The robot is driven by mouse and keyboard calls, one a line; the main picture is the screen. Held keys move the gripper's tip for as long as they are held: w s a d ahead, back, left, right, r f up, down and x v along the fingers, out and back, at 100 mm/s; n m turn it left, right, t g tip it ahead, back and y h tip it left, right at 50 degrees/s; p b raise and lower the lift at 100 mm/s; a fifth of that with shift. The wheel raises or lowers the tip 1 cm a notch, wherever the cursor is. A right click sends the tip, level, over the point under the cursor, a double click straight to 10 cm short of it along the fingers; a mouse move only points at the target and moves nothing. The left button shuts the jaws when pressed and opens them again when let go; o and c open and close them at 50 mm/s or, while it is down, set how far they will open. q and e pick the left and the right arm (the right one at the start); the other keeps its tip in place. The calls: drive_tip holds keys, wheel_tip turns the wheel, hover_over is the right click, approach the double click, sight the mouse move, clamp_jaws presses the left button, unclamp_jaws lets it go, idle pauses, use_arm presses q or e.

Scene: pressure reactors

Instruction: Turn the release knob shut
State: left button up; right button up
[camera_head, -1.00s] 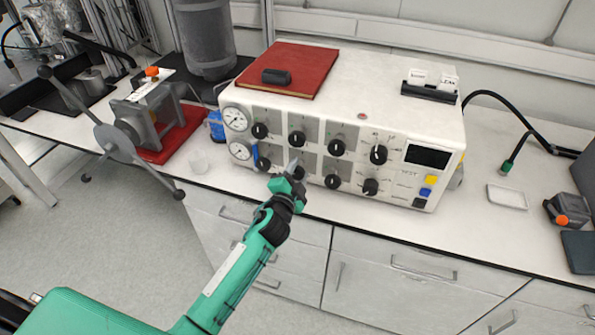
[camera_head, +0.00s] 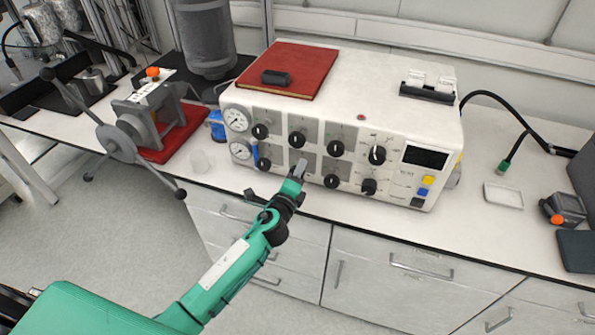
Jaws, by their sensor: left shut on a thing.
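The white control unit (camera_head: 335,105) stands on the bench, with two rows of black knobs on its front. My left gripper (camera_head: 299,169) is at the lower row, shut on the second knob from the left, which its fingers hide. The lower-row knobs beside it, left (camera_head: 262,164) and right (camera_head: 332,181), are clear of the gripper. The knob labels are too small to read, so I cannot tell by print which is the release knob. My right gripper is not in view.
Two gauges (camera_head: 236,119) and a blue lever (camera_head: 255,155) are at the panel's left. A red book (camera_head: 300,62) lies on top of the unit. A red-based press (camera_head: 150,115) stands left. The bench strip (camera_head: 450,232) before the panel is narrow and clear.

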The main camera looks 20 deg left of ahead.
use_arm(q)
drive_tip(key=shift+m, duration=0.6)
drive_tip(key=shift+f, duration=0.1)
drive_tip(key=o, duration=1)
drive_tip(key=shift+c, duration=0.2)
drive_tip(key=s+b, duration=0.2)
drive_tip(key=s, duration=1.2)
drive_tip(key=shift+a+b, duration=0.25)
drive_tip(key=shift+b, duration=0.05)
drive_tip(key=shift+w, duration=0.1)
